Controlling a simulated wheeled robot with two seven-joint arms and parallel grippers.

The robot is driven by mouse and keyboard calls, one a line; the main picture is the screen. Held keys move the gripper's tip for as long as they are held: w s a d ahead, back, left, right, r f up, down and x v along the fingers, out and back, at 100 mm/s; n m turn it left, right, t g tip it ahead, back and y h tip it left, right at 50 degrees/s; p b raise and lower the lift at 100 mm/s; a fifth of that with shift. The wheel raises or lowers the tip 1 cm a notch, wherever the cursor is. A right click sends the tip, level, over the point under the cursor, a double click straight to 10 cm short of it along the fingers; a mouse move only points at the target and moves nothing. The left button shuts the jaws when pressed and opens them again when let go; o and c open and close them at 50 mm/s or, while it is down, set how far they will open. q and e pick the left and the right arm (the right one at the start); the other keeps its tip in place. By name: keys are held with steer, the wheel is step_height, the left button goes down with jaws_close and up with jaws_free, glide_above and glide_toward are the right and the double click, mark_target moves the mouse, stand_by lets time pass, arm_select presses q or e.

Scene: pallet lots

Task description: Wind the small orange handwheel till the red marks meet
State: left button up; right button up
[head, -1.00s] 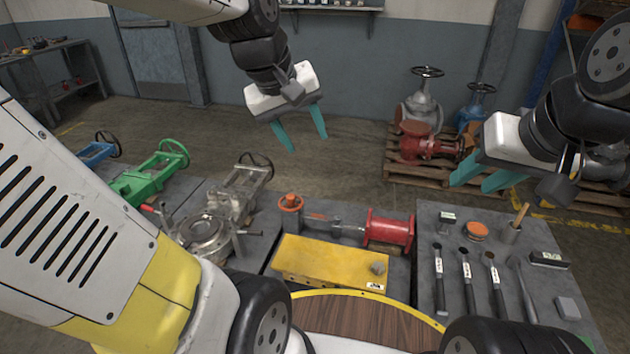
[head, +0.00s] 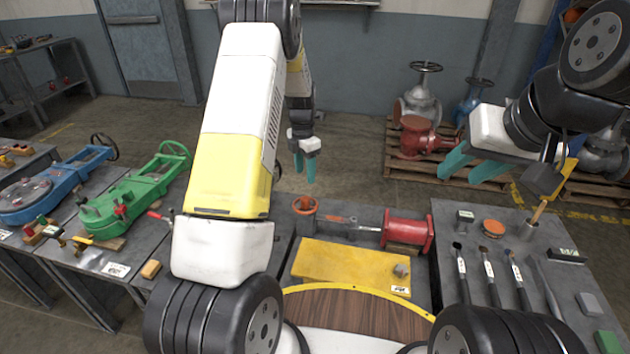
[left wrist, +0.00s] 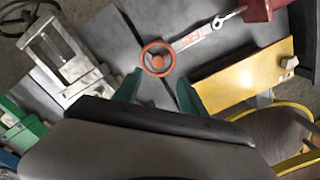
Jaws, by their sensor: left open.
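The small orange handwheel (head: 305,205) is at the left end of a spindle assembly on the middle bench, with a red cylinder housing (head: 405,231) at its right end. In the left wrist view the handwheel (left wrist: 157,58) shows as a ring with spokes. My left gripper (head: 308,172) is open and empty, above and behind the handwheel in the head view. Its teal fingers (left wrist: 160,92) point toward the wheel, apart from it. My right gripper (head: 475,170) is open and empty, high at the right. The red marks are too small to make out.
A yellow block (head: 345,264) lies in front of the spindle assembly. Brushes and a round orange-topped tin (head: 493,228) are on the right bench (head: 455,289). Green (head: 130,200) and blue (head: 60,185) valves stand at left. Pallets with valves are behind.

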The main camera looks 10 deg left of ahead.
mark_target(306, 198)
arm_select(q)
steer(key=shift+n, duration=0.7)
steer(key=f, duration=1)
steer(key=shift+w+a+f, duration=0.1)
steer(key=shift+w+f, duration=0.25)
steer(key=shift+f, duration=0.05)
jaws_close()
